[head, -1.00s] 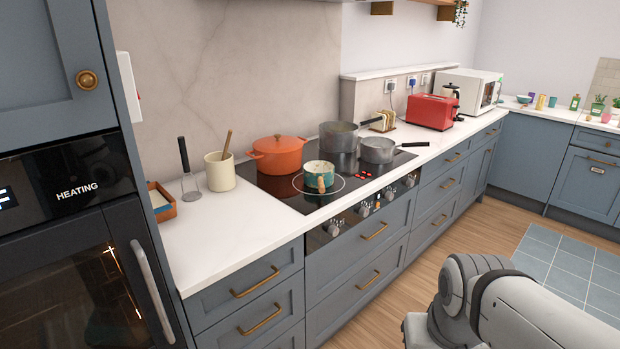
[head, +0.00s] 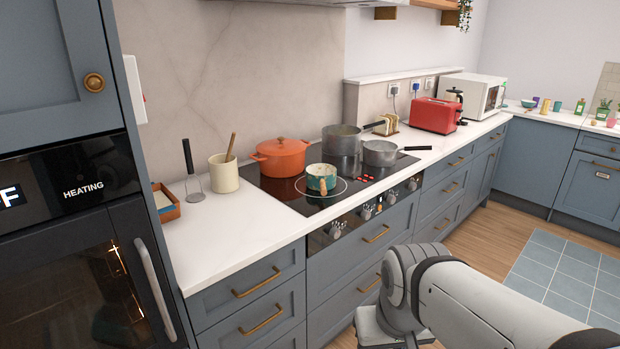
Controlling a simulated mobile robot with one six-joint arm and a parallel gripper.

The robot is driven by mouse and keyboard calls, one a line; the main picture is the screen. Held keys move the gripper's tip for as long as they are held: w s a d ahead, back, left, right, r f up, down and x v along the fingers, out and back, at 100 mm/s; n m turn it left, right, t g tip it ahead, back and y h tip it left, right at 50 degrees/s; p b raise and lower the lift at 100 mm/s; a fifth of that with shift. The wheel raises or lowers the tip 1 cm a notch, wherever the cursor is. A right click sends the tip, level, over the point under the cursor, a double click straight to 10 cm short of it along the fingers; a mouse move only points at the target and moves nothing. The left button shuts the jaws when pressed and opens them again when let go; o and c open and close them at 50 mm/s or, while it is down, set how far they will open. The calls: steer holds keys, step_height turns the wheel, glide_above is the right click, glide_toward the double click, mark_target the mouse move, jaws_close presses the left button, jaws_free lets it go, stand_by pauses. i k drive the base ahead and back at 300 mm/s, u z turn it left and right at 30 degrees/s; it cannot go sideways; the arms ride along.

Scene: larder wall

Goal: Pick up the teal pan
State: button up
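The teal pan (head: 318,184) is small, with a pale inside and a wooden handle pointing toward the front of the hob. It sits on the front left ring of the black hob (head: 289,198). My arm shows at the lower right, in front of the drawers and apart from the pan. My gripper is not in view.
An orange pot (head: 281,160) stands just behind the teal pan. Grey pans (head: 379,153) stand behind and to the right, one handle pointing right. A cream utensil crock (head: 224,173) stands left of the hob. The front left counter (head: 230,235) is clear.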

mark_target(320, 177)
steer(key=i, duration=0.9)
